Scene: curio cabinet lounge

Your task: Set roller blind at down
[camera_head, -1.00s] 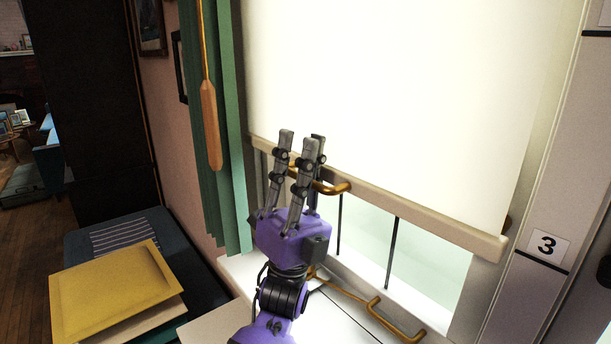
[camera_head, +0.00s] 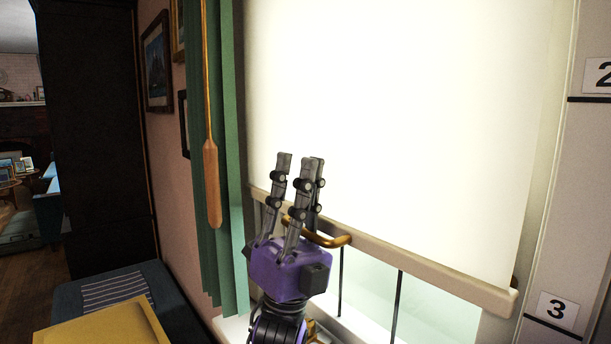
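The white roller blind (camera_head: 400,120) covers most of the window, with light glass showing below it. Its beige bottom bar (camera_head: 430,265) runs across above the sill. A brass handle (camera_head: 330,241) sits on the bar at its left part. My purple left gripper (camera_head: 296,165) is in front of the bar's left part, fingers pointing up, at the left end of the handle. Its fingers stand apart and hide part of the handle, and I cannot tell whether they touch it. My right gripper is not in view.
A green curtain (camera_head: 215,160) and a hanging wooden wand (camera_head: 212,185) are left of the blind. A yellow cushion or folder (camera_head: 105,325) lies at the lower left. Number signs 2 and 3 (camera_head: 557,309) mark the right window frame.

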